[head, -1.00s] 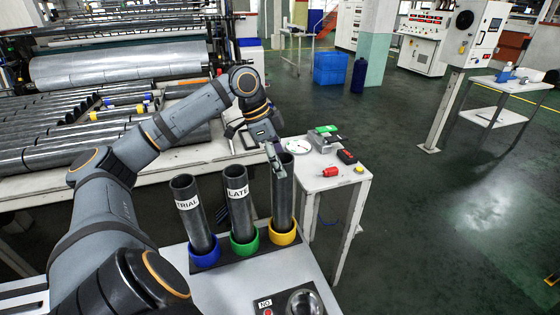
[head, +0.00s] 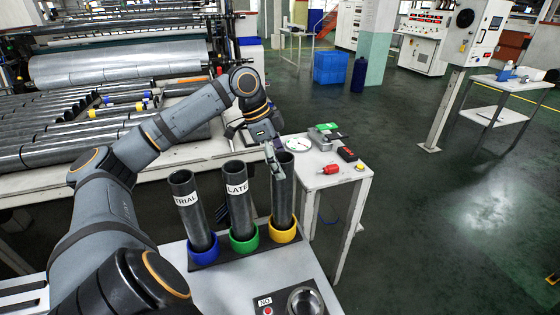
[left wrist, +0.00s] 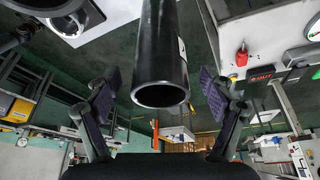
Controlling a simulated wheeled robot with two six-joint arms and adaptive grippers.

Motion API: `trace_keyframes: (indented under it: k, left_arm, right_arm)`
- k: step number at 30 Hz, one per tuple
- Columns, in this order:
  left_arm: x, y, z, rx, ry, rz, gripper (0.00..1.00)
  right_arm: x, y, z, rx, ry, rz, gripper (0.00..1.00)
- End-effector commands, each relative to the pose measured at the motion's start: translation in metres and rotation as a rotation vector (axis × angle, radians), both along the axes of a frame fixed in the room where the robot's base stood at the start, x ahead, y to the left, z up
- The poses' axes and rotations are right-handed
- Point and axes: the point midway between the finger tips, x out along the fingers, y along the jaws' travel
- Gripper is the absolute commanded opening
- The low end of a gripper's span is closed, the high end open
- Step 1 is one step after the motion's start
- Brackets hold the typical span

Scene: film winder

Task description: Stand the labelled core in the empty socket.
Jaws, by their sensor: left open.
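Three dark tubular cores stand upright in a row: one marked TRIAL (head: 188,199) in the blue socket (head: 204,256), one marked LATE (head: 237,189) in the green socket (head: 243,244), and one with no label facing the head camera (head: 284,190) in the yellow socket (head: 283,235). My left gripper (head: 273,160) is open by the top of the core in the yellow socket. In the left wrist view, a dark core (left wrist: 161,60) lies between the spread fingers, apart from both; a sliver of white label shows at its right edge. No empty socket is clear. My right gripper is out of view.
A small side table (head: 330,185) behind holds a red item (head: 331,169), a black-and-red item (head: 347,154) and a grey box. A round metal-rimmed fitting (head: 305,301) sits beside a NO sign (head: 265,301) at the front. Rollers fill the left; open floor lies right.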

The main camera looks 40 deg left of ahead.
Motion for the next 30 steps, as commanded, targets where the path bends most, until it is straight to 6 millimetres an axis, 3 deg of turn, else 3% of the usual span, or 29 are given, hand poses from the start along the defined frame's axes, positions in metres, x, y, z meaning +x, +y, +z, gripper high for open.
trace_keyframes:
  k: [6,18,30]
  left_arm:
    - [-0.001,0.002,0.006,0.001,-0.001,0.001,0.82]
    - [-0.016,0.019,0.065,-0.002,-0.005,-0.001,0.82]
    - [-0.018,0.021,0.070,0.000,0.000,0.000,0.82]
  right_arm:
    - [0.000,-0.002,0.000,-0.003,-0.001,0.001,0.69]
    - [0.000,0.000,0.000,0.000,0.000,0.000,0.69]
    - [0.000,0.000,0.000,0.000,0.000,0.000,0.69]
